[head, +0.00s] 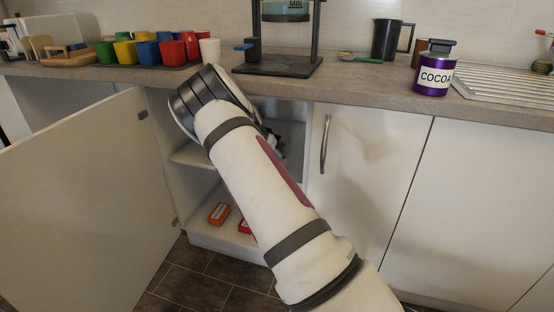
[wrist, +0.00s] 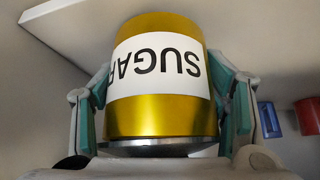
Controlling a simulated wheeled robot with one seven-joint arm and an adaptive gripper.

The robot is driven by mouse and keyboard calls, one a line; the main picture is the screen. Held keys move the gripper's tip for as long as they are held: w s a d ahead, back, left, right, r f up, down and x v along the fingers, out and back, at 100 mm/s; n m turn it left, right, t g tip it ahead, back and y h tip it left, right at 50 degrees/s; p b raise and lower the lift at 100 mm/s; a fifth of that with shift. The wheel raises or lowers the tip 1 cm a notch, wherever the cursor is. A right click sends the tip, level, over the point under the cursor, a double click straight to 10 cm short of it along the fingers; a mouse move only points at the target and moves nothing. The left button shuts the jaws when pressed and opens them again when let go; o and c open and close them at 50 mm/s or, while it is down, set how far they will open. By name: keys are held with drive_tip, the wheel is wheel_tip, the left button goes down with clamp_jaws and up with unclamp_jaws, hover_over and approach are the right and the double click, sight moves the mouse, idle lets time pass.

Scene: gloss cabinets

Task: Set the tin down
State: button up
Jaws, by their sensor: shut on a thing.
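A gold tin with a white label reading SUGAR (wrist: 160,113) fills the middle of the wrist view, its lettering upside down in the picture. My gripper (wrist: 160,82) is shut on it, with a green-padded finger on each side. In the head view my arm reaches to the open cabinet, and my arm hides the tin there. The cabinet's upper shelf (head: 188,154) shows in part to the left of my arm. I cannot tell whether the tin touches a surface.
The cabinet door (head: 80,205) stands open at the left. An orange box (head: 219,213) lies on the cabinet floor. The counter (head: 350,83) above holds coloured cups (head: 125,52), a black stand (head: 280,68), a dark jug (head: 385,40) and a purple COCOA tin (head: 433,78).

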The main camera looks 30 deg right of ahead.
drive_tip(key=shift+w+d+b, duration=0.2)
drive_tip(key=shift+w+d, duration=0.05)
drive_tip(key=shift+d, duration=0.35)
drive_tip(key=shift+w+d+b, duration=0.15)
drive_tip(key=shift+w+d, duration=0.15)
drive_tip(key=shift+d, duration=0.3)
drive_tip(key=shift+w+d+b, duration=0.2)
drive_tip(key=shift+w+d, duration=0.05)
drive_tip(key=shift+d, duration=0.35)
drive_tip(key=shift+f+b, duration=0.4)
drive_tip(key=shift+f, duration=0.3)
drive_tip(key=shift+f, duration=0.1)
drive_tip(key=o, duration=1.9)
drive_tip(key=shift+a, duration=0.1)
